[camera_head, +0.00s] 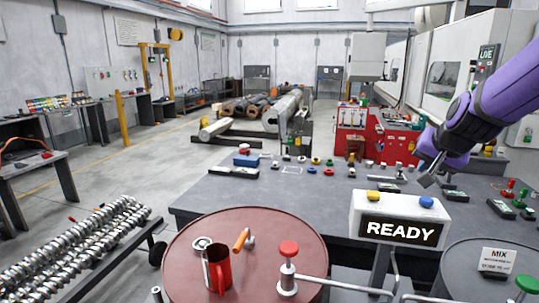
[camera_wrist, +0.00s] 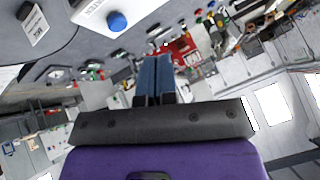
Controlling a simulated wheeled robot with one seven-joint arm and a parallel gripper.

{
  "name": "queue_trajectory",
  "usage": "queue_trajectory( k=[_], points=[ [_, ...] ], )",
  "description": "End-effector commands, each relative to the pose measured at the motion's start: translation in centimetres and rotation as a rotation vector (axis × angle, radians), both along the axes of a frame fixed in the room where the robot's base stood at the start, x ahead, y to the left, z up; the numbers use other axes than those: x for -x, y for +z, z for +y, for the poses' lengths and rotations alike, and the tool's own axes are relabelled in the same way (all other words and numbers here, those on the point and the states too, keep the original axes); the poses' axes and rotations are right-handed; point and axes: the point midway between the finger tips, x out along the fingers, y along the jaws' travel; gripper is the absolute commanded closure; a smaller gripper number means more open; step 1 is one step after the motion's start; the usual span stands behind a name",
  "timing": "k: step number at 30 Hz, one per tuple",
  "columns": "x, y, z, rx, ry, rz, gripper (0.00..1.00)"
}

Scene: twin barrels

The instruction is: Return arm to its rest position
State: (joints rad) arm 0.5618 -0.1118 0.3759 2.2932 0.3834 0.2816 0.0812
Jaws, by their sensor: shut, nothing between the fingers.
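My purple arm comes in from the right edge in the head view, bent over the dark workbench (camera_head: 330,208). My gripper (camera_head: 426,181) hangs above the right part of the bench, pointing down and to the left. In the wrist view my gripper (camera_wrist: 156,62) shows two blue-grey fingers side by side, shut with nothing between them. The fingers touch nothing that I can see.
A white box with a READY display (camera_head: 401,231) stands just below the arm. A red-brown barrel (camera_head: 325,240) with a red mug (camera_head: 217,270) is at front centre, and a grey barrel (camera_head: 455,262) at front right. Small parts lie on the bench.

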Motion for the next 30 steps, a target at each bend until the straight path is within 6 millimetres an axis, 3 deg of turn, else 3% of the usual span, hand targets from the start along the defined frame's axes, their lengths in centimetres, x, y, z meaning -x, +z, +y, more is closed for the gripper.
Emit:
queue_trajectory(
  k=[3,9,18,24,30],
  points=[
    [3.7,1.7,2.7,0.058,0.095,0.036,1.00],
    [10.5,3.6,5.6,0.141,0.235,0.101,1.00],
    [20.8,4.6,7.1,0.234,0.413,0.186,1.00],
    [25.1,4.3,6.8,0.263,0.484,0.222,1.00],
    [26.4,4.0,6.5,0.270,0.505,0.236,1.00]
  ],
)
